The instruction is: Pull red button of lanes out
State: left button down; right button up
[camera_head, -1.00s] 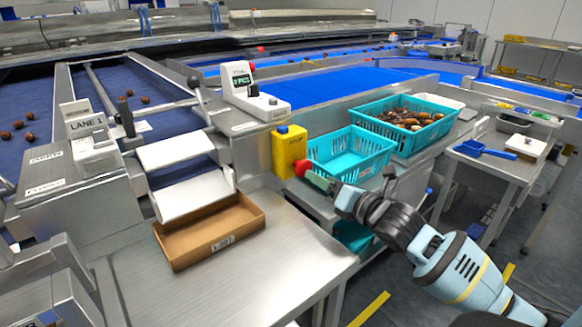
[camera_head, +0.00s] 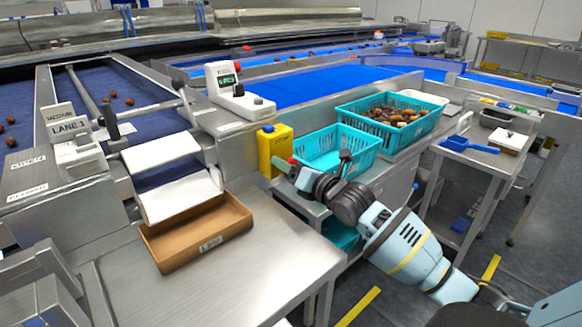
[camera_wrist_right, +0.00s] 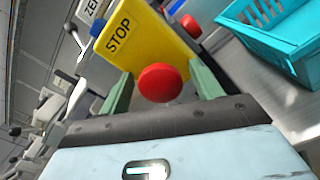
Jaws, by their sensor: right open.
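A yellow box (camera_head: 279,150) with a blue part on top stands at the right end of the metal counter. In the right wrist view the box (camera_wrist_right: 143,40) reads STOP, and a round red button (camera_wrist_right: 160,83) sits in front of it. My right gripper (camera_wrist_right: 162,88) is open, its two green fingers on either side of the red button. I cannot tell whether they touch it. In the head view the gripper (camera_head: 283,166) is beside the box's lower right and hides most of the button. My left gripper is not in view.
An empty teal crate (camera_head: 322,157) and a teal crate holding dates (camera_head: 385,141) stand right of the box. A white device (camera_head: 240,98) with a red top is behind it. A cardboard tray (camera_head: 178,258) lies by LANE 1 (camera_head: 70,127). A second red knob (camera_wrist_right: 190,25) shows beyond.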

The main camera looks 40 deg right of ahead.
jog(key=c, duration=1.4)
pick_arm(q)
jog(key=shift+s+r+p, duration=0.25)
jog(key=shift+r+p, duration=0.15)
jog(key=shift+p, duration=0.2)
pick_arm(e)
jog(key=shift+s+f, duration=0.15)
jog(key=shift+s, duration=0.35)
jog(key=o, duration=1.1)
jog(key=shift+s, duration=0.1)
jog(key=o, duration=0.3)
jog(key=shift+s, duration=0.15)
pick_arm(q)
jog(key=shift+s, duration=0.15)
